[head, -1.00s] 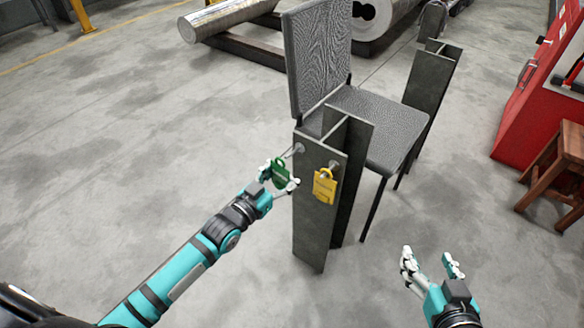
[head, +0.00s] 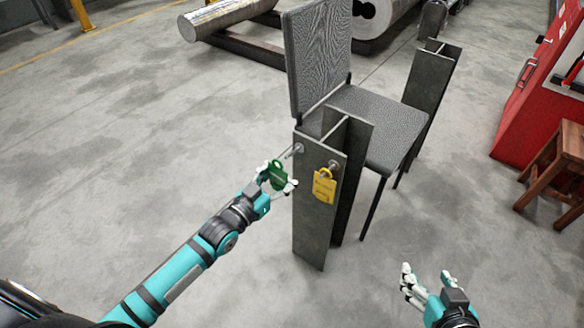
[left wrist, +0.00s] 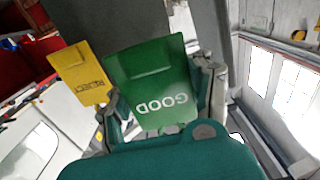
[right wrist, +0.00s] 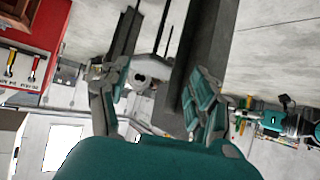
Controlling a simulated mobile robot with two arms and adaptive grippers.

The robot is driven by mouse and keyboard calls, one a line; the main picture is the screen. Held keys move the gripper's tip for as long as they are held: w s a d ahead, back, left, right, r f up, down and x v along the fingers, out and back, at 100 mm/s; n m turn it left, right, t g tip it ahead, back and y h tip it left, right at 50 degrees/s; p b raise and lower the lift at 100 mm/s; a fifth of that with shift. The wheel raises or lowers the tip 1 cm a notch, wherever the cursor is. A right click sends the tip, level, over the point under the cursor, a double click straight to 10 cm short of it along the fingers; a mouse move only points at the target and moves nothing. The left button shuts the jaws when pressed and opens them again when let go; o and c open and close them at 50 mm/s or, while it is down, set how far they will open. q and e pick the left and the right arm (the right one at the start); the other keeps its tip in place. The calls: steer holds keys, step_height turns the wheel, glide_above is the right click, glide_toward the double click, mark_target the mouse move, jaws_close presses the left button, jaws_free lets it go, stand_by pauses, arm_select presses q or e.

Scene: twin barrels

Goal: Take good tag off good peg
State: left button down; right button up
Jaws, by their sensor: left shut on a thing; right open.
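The green good tag (head: 278,176) is in my left gripper (head: 277,181), with a finger on either side. It reads GOOD in the left wrist view (left wrist: 155,82). The good peg (head: 296,150) sticks out from the upper left of a grey steel post (head: 312,225). The tag's top loop appears just left of and below the peg tip, with a small gap. The yellow tag (head: 324,187) hangs from the other peg (head: 334,165) and shows behind the green tag in the left wrist view (left wrist: 82,74). My right gripper (head: 428,274) is open and empty, low at right.
A grey chair (head: 375,125) stands right behind the post. A second steel post (head: 428,90) is behind the chair. A red cabinet (head: 530,110) and a wooden stool (head: 556,165) are at right.

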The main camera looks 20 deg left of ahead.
arm_select(q)
steer(key=shift+s+a+p, duration=0.25)
steer(key=shift+s+p, duration=0.15)
steer(key=shift+s, duration=0.25)
steer(key=shift+s+a+p, duration=0.25)
steer(key=shift+s+p, duration=0.1)
steer(key=shift+s, duration=0.25)
steer(key=shift+p+v, duration=0.5)
steer(key=shift+v, duration=0.45)
steer(key=shift+s+r, duration=0.1)
steer(key=shift+s, duration=0.15)
steer(key=shift+p+v, duration=0.55)
steer(key=shift+v, duration=0.45)
arm_select(e)
steer(key=s+d+f+g+h, duration=0.1)
steer(key=s+d+f+g, duration=0.1)
steer(key=s, duration=0.4)
steer(key=s+d+f+g, duration=0.2)
steer(key=s+g, duration=0.3)
steer(key=s, duration=0.1)
steer(key=shift+f+h, duration=0.35)
steer(key=shift+h, duration=0.05)
steer(key=shift+w, duration=0.1)
